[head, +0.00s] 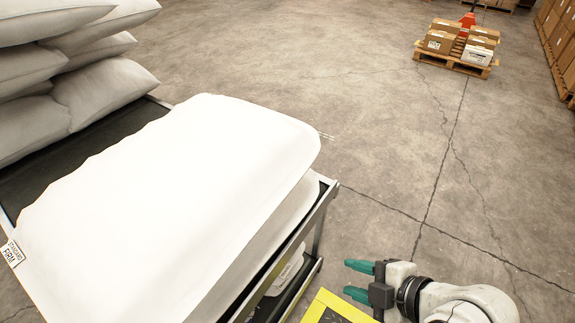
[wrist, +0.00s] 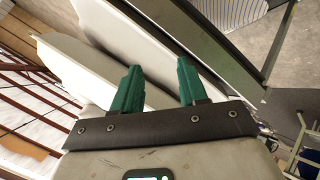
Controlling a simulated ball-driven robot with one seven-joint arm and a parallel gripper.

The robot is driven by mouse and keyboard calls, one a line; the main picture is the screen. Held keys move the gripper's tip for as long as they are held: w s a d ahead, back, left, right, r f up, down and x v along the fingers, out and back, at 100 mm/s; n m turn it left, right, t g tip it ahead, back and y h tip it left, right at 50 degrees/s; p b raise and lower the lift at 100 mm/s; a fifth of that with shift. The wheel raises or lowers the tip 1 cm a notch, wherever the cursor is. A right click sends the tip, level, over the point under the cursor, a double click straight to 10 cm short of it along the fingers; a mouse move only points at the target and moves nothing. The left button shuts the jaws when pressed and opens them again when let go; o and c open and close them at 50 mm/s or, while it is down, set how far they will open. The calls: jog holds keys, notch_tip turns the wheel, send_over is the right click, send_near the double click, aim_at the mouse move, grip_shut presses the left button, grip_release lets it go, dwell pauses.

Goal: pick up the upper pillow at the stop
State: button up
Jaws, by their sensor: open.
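A large white upper pillow (head: 170,190) lies at the near end of a dark-topped rack, with a tag at its lower left corner. Another white pillow (head: 275,230) shows beneath its right edge. My gripper (head: 357,280) is to the right of the rack, apart from the pillows. Its two green fingers are spread, with nothing between them. In the wrist view the gripper (wrist: 158,68) is open, with white pillow-like shapes (wrist: 78,68) beyond and left of the fingers. Which pillow each is I cannot tell.
Grey pillows (head: 70,90) are stacked behind, at the upper left. The rack's metal frame (head: 322,205) stands between pillows and gripper. A yellow-edged panel (head: 335,305) is below the gripper. A pallet with boxes (head: 455,62) stands far back; the floor between is clear.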

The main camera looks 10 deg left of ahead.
aim_at(259, 226)
jog(key=w+a+r+n+y, duration=0.2)
jog(key=a+r+n+y, duration=0.3)
jog(key=a+r+n, duration=0.45)
jog(key=shift+g, duration=0.3)
jog(key=b+x, duration=0.1)
jog(key=x, duration=0.2)
jog(key=f+b+x, duration=0.1)
jog(key=b+x, duration=0.1)
jog(key=x, duration=0.2)
jog(key=f+b+x, duration=0.1)
jog(key=b+x, duration=0.1)
jog(key=x, duration=0.1)
jog(key=shift+s+f, duration=0.1)
jog(key=shift+f, duration=0.2)
jog(key=shift+b+x, duration=0.55)
jog(key=shift+x, duration=0.4)
grip_shut()
jog(key=shift+f, duration=0.2)
